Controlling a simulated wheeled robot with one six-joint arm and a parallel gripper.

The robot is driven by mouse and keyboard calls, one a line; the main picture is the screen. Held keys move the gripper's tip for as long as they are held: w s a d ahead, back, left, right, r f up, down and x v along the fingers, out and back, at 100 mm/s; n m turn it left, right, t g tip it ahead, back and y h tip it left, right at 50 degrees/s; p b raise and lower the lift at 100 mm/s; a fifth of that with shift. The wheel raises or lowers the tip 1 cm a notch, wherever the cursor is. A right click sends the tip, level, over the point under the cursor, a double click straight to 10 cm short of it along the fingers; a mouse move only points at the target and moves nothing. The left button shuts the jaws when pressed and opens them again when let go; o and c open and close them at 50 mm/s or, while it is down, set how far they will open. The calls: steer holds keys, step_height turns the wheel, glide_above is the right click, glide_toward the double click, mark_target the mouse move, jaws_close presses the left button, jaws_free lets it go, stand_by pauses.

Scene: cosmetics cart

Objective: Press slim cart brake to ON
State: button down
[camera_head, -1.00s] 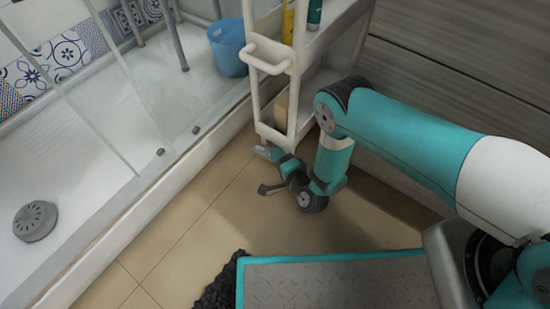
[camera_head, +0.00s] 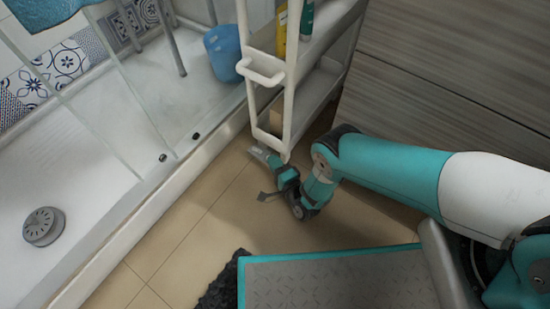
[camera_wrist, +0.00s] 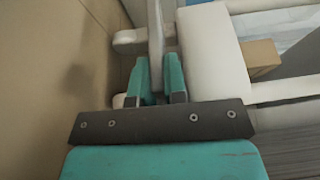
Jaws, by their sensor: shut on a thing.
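The white slim cart (camera_head: 289,112) stands upright beside the shower tray, with an end handle and open shelves. My gripper (camera_head: 272,165) is low at the cart's near foot, just above the floor. In the wrist view my gripper (camera_wrist: 158,82) has its two teal fingers on either side of a narrow pale grey bar (camera_wrist: 156,38), shut on it. The bar looks like a lever at the cart's foot, but its far end and any ON mark cannot be made out. The cart's white lower end panel (camera_wrist: 215,50) is just right of the fingers.
The shower tray (camera_head: 95,190) with its raised edge and glass runs along the left. A blue bucket (camera_head: 222,52) stands in it. Grey wood drawers (camera_head: 440,95) stand close on the right. Yellow (camera_head: 282,35) and green (camera_head: 307,20) containers are on the cart. Tan floor (camera_head: 200,230) is clear in front.

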steer(key=shift+f+m+t, duration=0.2)
steer(key=shift+m+t, duration=0.1)
steer(key=shift+t, duration=0.2)
steer(key=c, duration=1.2)
jaws_free()
steer(key=shift+d, duration=0.1)
steer(key=shift+o, duration=0.2)
steer(key=p+v, duration=0.2)
steer(key=v, duration=0.4)
steer(key=shift+s+d+r+p, duration=0.1)
steer(key=shift+s+p, duration=0.1)
steer(key=shift+p, duration=0.2)
steer(key=shift+s+d, duration=0.3)
steer(key=shift+s, duration=0.15)
